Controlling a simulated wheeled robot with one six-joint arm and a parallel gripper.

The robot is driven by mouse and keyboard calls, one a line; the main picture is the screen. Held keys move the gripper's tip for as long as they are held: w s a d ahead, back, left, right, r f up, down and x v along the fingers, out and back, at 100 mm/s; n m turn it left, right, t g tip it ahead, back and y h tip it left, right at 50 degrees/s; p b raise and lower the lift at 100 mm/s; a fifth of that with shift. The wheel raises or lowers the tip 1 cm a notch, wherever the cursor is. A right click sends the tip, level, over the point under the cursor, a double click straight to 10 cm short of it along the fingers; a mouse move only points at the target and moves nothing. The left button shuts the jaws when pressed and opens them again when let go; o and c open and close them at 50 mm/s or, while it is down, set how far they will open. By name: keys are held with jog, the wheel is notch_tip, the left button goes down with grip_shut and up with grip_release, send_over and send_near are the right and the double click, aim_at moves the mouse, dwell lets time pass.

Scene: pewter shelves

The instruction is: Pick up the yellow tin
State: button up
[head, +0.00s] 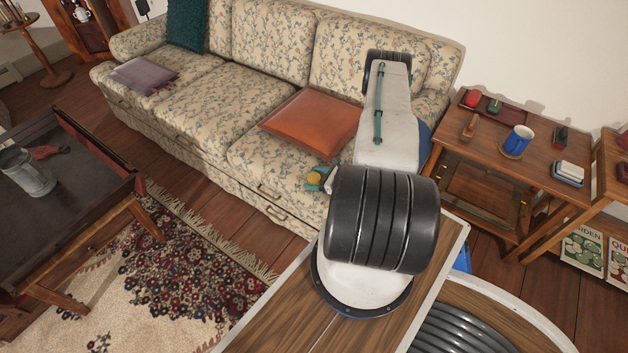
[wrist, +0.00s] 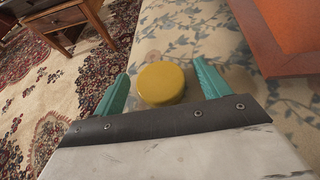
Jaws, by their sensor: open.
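The yellow tin (wrist: 161,84) is a small round tin lying flat on the floral sofa (wrist: 190,28), near the seat's front edge. In the wrist view my gripper (wrist: 160,80) is open, with one teal finger on each side of the tin. I cannot tell whether either finger touches it. In the head view the tin (head: 314,178) shows small beside the teal fingers of my gripper (head: 318,180), at the front of the right seat cushion. My arm hides part of that cushion.
An orange cushion (head: 312,122) lies on the seat close to my gripper. A wooden side table (head: 545,155) with a blue mug (head: 516,141) and small items stands right of the sofa. A dark table (head: 62,190) with a metal watering can (head: 25,172) stands at left.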

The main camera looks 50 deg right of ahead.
jog(key=shift+w+f, duration=0.1)
jog(key=shift+w, duration=0.15)
jog(key=c, duration=1)
jog(key=shift+c, duration=0.2)
